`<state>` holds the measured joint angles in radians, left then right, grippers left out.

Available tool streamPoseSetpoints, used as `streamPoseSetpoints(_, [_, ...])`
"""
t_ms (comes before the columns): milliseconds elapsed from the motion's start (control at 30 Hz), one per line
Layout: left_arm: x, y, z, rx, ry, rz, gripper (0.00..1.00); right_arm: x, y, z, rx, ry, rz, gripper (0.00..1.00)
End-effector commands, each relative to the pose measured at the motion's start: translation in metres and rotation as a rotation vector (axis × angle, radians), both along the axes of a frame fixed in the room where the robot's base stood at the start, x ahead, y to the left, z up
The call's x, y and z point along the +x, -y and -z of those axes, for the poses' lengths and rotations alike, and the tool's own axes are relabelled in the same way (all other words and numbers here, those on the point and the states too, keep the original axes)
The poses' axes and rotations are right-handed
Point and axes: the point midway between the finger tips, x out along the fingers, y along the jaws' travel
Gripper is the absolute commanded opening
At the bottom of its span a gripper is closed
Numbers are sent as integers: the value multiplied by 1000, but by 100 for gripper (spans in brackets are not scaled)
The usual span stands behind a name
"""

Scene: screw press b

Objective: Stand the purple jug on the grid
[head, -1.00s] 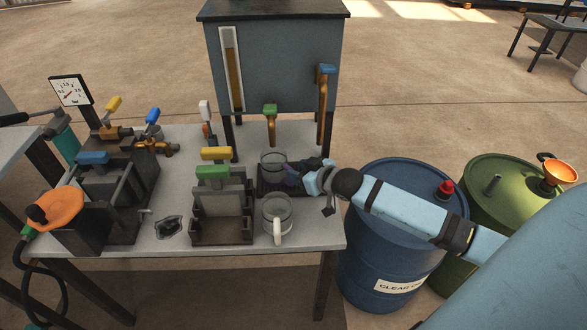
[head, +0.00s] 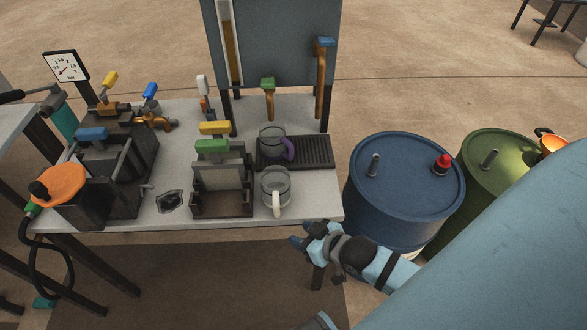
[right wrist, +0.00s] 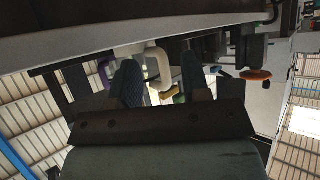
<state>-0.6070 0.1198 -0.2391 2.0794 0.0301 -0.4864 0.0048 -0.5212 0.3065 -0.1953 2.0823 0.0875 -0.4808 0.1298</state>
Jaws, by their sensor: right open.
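The purple jug (head: 272,142) is clear glass with a purple handle on its right side. It stands upright at the left end of the dark slotted grid (head: 316,151), under the green-handled tap (head: 268,92). My right gripper (head: 301,236) is open and empty, in front of the bench's right front edge, apart from the jug. In the right wrist view its two fingers (right wrist: 160,80) stand apart, with a white handle seen beyond them and a bit of purple (right wrist: 104,72) at left. My left gripper is not in view.
A jug with a white handle (head: 276,186) stands in front of the grid, nearer my right gripper. A dark press with a green handle (head: 211,146) is to its left. A blue drum (head: 405,185) stands right of the bench. The grid's right part is bare.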

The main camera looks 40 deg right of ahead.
Motion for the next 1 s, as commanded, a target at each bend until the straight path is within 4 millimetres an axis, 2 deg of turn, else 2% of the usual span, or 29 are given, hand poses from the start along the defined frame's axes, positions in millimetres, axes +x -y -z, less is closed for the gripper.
streamPoseSetpoints(33, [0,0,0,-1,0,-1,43,-14,-20,8,16,-21,2,43])
streamPoseSetpoints(100, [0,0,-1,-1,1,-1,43,-28,-41,14,19,-38,-2,43])
streamPoseSetpoints(200, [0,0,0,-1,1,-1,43,-39,-59,18,21,-52,-8,43])
streamPoseSetpoints(300, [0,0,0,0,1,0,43,-43,-66,19,19,-57,-10,43])
streamPoseSetpoints(600, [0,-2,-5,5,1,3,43,-43,-65,15,19,-57,-11,43])
streamPoseSetpoints(667, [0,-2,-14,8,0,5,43,-44,-65,7,17,-57,-12,43])
streamPoseSetpoints(733, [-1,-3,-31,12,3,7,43,-44,-64,-10,13,-54,-12,43])
streamPoseSetpoints(900, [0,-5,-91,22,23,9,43,-47,-61,-64,-2,-48,-14,43])
streamPoseSetpoints(1000, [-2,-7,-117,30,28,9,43,-48,-58,-93,-11,-39,-16,43])
